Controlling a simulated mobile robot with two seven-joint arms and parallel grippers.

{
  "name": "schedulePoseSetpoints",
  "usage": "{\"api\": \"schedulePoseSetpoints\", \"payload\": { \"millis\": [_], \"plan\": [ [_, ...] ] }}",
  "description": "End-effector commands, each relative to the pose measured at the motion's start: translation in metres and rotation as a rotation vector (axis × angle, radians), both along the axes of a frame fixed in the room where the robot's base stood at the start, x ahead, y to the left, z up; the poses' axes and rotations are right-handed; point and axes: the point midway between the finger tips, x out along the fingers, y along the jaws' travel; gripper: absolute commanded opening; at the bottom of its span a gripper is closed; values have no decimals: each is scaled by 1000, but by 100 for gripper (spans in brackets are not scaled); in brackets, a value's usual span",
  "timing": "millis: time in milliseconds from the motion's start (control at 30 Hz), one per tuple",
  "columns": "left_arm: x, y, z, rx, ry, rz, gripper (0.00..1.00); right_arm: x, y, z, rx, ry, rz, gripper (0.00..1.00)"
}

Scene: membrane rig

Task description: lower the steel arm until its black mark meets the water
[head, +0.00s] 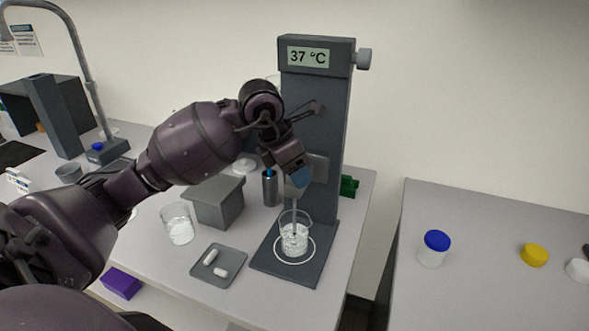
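The rig is a dark grey column (329,130) on a flat base (268,265), with a display reading 37 °C at its top. The steel arm (294,212) hangs down in front of the column into a glass beaker (308,230) that holds clear water (294,246). A dark spot shows low on the steel arm, near the water; whether it touches the surface I cannot tell. My wrist hides the grip. My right gripper is not in view.
Left of the rig are a grey box (216,203), a second beaker (178,224) and a tray (230,278) with two white capsules. A dark cylinder (270,188) stands close to the column. A gap separates the right bench (480,290), holding a blue-lidded jar (434,249).

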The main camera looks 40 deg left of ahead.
Motion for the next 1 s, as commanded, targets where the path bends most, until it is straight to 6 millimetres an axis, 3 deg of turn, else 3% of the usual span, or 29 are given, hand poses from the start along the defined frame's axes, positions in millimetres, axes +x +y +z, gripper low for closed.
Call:
{"api": "schedulePoseSetpoints", "payload": {
  "millis": [433, 1000],
  "plan": [
    [-2, 3, 8, 2, -2, 1, 61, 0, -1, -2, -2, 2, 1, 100],
    [-32, 20, 90, 2, -1, 1, 61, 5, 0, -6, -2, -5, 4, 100]
  ]
}}
